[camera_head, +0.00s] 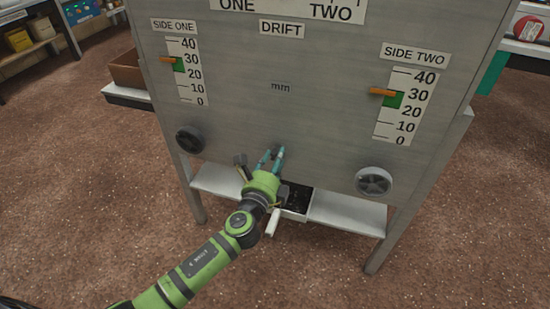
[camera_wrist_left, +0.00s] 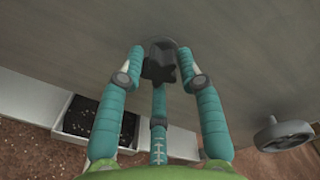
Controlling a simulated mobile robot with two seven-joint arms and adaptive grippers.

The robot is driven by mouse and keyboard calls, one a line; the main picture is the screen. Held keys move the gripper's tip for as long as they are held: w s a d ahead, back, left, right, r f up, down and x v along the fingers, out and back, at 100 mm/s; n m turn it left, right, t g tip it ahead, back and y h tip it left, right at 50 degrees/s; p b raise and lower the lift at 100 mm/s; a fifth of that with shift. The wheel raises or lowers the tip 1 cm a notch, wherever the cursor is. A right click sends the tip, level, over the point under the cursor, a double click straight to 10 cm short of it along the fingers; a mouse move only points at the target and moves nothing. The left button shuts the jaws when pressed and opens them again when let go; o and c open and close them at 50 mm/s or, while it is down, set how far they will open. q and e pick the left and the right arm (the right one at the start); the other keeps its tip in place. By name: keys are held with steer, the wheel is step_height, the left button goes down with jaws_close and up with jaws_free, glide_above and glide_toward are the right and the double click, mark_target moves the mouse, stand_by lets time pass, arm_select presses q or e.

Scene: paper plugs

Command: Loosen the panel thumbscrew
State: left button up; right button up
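In the left wrist view a dark lobed thumbscrew (camera_wrist_left: 160,64) sits on the grey metal panel (camera_wrist_left: 235,50). The panel also fills the middle of the head view (camera_head: 300,100). My left gripper (camera_wrist_left: 162,72) has its teal fingers around the thumbscrew, one on each side and a third below. Narrow gaps seem to show between the side fingers and the thumbscrew; contact with the lower finger cannot be told. In the head view my left gripper (camera_head: 270,158) is at the panel's lower middle and mostly hides the thumbscrew. My right gripper is not in view.
A tray with dark contents (camera_head: 296,213) sits on the white shelf (camera_head: 345,212) below. Scales with orange pointers are higher up. Brown floor lies open around the legs.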

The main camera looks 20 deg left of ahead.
arm_select(q)
steer(key=shift+c, duration=0.3)
steer(key=n+b, duration=0.1)
steer(key=n, duration=1.3)
steer(key=shift+n+b, duration=0.3)
steer(key=shift+n, duration=0.1)
steer(key=o, duration=1.1)
steer(key=shift+s+a+p, duration=0.1)
steer(key=shift+s+p, duration=0.7)
steer(key=shift+s, duration=1.2)
